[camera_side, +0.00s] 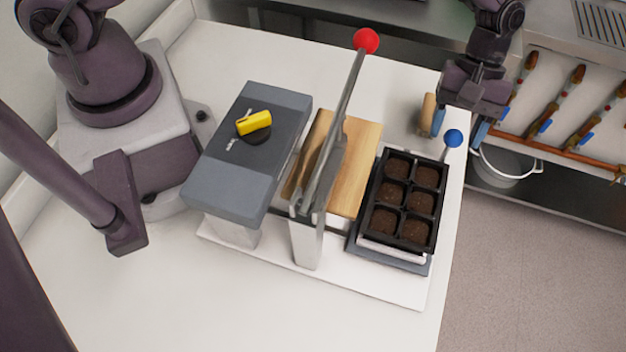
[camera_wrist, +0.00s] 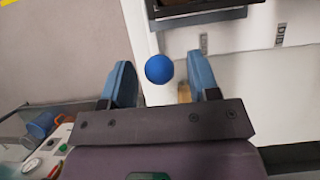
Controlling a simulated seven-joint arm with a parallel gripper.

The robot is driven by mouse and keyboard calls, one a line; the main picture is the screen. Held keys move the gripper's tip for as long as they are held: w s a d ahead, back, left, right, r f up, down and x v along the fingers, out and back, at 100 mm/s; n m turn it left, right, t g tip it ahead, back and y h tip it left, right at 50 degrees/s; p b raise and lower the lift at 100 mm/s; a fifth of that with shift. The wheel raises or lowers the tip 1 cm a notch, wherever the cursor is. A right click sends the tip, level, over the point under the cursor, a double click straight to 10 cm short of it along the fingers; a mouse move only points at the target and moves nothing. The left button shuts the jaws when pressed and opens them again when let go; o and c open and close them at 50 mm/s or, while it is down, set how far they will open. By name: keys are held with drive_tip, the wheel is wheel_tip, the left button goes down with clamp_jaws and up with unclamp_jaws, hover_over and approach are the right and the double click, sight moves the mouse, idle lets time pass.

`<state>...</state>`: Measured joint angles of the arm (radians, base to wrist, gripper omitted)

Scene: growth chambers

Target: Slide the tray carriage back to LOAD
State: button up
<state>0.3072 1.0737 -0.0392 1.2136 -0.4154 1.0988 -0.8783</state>
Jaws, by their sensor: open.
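The tray carriage (camera_side: 378,259) is at the right end of the white base plate. It carries a black tray (camera_side: 411,249) with several soil-filled cells. A blue ball knob (camera_side: 453,138) rises on a short rod at the carriage's far corner. My gripper (camera_side: 459,131) is over the counter's right edge, close to the knob. In the wrist view the blue knob (camera_wrist: 159,69) appears between my open fingers (camera_wrist: 161,72), nearer the left one, with gaps on both sides. Contact is not visible. A dark tray edge (camera_wrist: 205,15) shows at the top.
Left of the tray stand a wooden board (camera_side: 361,160), a metal lever with a red ball (camera_side: 366,41), and a grey housing with a yellow knob (camera_side: 254,122). A tan cylinder (camera_side: 428,114) is beside my gripper.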

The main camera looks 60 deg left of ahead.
drive_tip(key=shift+r, duration=3.2)
drive_tip(key=s+a+r+m+t+y, duration=0.1)
drive_tip(key=s+a+r+m+t, duration=0.1)
drive_tip(key=s+a+r, duration=0.5)
drive_tip(key=s+a+r+m+t, duration=0.1)
drive_tip(key=a+r+m+t, duration=0.15)
drive_tip(key=a+r, duration=0.6)
drive_tip(key=s+a+r+m+t+y, duration=0.1)
drive_tip(key=s+a+r+m+t, duration=0.1)
drive_tip(key=s, duration=0.6)
drive_tip(key=s+a+r+m+t+y, duration=0.1)
drive_tip(key=s+a+r+m+t, duration=0.1)
drive_tip(key=s, duration=0.6)
drive_tip(key=a+r, duration=0.1)
drive_tip(key=a, duration=0.1)
drive_tip(key=shift+s+a+r+t+y, duration=0.15)
drive_tip(key=shift+s+a+t+y, duration=0.05)
drive_tip(key=shift+a+t+y, duration=0.15)
drive_tip(key=shift+m, duration=0.25)
